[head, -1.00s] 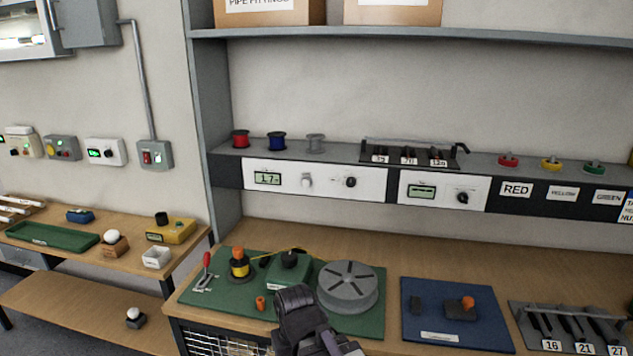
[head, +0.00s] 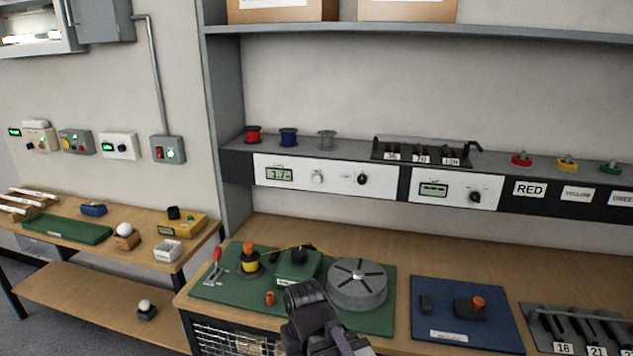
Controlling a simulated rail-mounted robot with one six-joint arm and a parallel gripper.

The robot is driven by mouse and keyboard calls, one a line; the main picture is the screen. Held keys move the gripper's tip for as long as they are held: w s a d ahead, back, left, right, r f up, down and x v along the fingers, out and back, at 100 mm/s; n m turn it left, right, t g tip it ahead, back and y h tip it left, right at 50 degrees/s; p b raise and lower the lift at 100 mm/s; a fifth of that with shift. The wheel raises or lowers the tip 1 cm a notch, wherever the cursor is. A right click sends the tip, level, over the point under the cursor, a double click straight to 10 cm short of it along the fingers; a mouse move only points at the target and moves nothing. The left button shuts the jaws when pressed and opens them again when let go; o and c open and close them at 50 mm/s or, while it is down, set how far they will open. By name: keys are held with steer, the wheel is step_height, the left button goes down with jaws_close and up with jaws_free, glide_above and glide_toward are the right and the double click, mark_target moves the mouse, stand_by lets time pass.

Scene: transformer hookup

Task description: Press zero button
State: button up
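My gripper and wrist (head: 312,312) show as a dark grey shape at the bottom centre, in front of the green mat (head: 375,323). The fingertips cannot be made out, so I cannot tell if they are open or shut. Behind it on the mat stands a green box (head: 297,266) with a dark top part and a small white label, too small to read. A grey slotted disc (head: 357,286) stands to its right. No button marked zero can be read. White panels with displays, one on the left (head: 325,178) and one on the right (head: 453,189), sit under the shelf ledge.
A yellow-and-orange spool post (head: 249,261), a red-handled clamp (head: 216,263) and a small orange piece (head: 269,298) are on the mat. A blue mat (head: 425,322) lies to the right. A lower side bench (head: 110,248) stands left. Bare wood runs behind the mats.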

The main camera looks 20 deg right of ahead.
jaws_close()
stand_by(1.4)
